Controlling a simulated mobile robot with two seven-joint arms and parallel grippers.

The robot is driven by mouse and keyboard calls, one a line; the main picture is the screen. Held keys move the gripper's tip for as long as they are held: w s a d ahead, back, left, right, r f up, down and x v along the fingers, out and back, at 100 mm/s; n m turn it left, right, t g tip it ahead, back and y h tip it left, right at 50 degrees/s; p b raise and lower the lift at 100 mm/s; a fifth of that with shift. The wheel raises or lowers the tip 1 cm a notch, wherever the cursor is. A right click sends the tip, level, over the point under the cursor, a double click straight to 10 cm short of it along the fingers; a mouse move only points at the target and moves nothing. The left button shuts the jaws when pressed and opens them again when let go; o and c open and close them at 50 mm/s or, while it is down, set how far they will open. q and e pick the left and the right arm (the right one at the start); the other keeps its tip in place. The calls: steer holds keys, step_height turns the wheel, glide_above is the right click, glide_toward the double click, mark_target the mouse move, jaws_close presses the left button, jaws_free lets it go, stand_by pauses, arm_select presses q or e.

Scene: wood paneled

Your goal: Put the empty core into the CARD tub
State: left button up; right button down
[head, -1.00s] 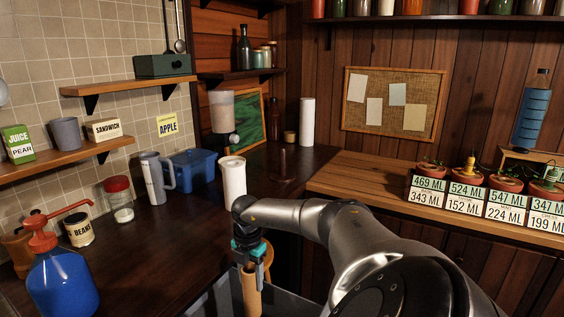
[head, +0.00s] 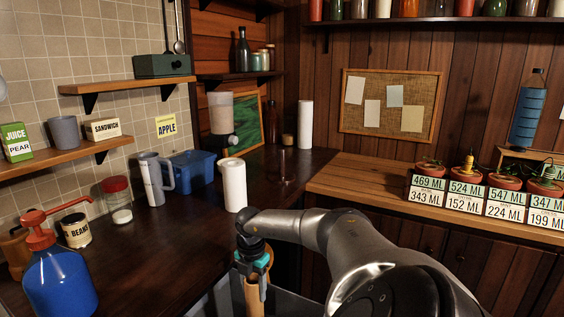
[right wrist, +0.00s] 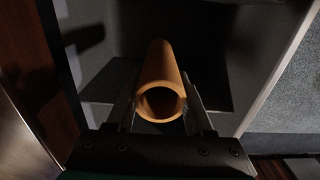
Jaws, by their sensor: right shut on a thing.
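My right gripper (head: 254,272) is shut on the empty core (head: 255,297), a brown cardboard tube held upright past the counter's front edge. In the right wrist view the core (right wrist: 162,72) sits between the two fingers, its hollow end facing the camera. Below it in that view is a grey open space with pale walls (right wrist: 270,62), which looks like a tub interior. A grey rim (head: 292,303) shows beside the core in the head view. No CARD label is readable, so I cannot tell which tub it is. My left gripper is not in view.
A blue bin (head: 192,169), a grey jug (head: 153,180) and a blue pump bottle (head: 60,280) stand further left. The wooden worktop (head: 365,180) has free room.

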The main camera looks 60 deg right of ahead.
steer(key=shift+c, duration=1)
jaws_free()
steer(key=shift+r, duration=0.1)
step_height(320, 180, up, 15)
steer(key=p, duration=0.2)
steer(key=shift+p, duration=0.35)
steer(key=shift+s, duration=0.1)
